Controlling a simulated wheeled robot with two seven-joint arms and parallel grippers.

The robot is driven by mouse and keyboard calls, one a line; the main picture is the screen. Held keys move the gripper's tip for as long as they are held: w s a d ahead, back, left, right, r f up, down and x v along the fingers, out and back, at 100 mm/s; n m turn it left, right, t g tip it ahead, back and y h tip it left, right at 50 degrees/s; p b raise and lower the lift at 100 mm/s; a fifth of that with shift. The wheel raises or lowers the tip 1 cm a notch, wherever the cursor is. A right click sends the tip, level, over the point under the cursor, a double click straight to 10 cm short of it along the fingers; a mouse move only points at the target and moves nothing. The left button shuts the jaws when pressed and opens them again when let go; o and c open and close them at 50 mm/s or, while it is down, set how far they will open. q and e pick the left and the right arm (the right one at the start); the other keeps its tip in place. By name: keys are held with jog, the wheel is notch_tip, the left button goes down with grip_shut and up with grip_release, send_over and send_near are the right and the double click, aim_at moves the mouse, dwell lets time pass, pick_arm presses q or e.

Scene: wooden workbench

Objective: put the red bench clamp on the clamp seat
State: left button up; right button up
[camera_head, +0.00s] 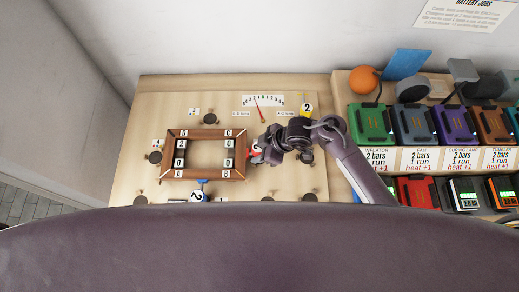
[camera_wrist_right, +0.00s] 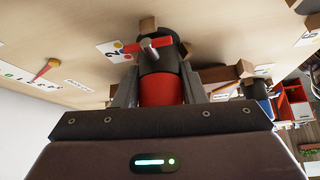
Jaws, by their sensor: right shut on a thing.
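The red bench clamp (camera_wrist_right: 162,92) has a red body, a black upper part and a red crossbar with a metal pin. In the right wrist view it is between the two fingers of my right gripper (camera_wrist_right: 160,88), which is shut on it. In the head view my right gripper (camera_head: 268,148) is by the right side of the wooden frame (camera_head: 206,174), and a little of the red clamp (camera_head: 255,149) shows there. Most of the clamp is hidden by the gripper. I cannot tell whether it touches the board or which seat is beneath it. My left gripper is not in view.
Dark round seats, such as this one (camera_head: 210,118), lie around the frame. A blue clamp (camera_head: 202,184) stands at its front side. A yellow piece (camera_head: 306,110) is behind my right wrist. A dial (camera_head: 263,103) lies at the back. Coloured battery units (camera_head: 370,125) fill the right side.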

jog(key=shift+f, duration=0.15)
jog(key=o, duration=1.2)
jog(key=shift+r, duration=0.25)
jog(key=v, duration=1.2)
jog(key=shift+p, duration=0.4)
jog(key=shift+f, duration=0.1)
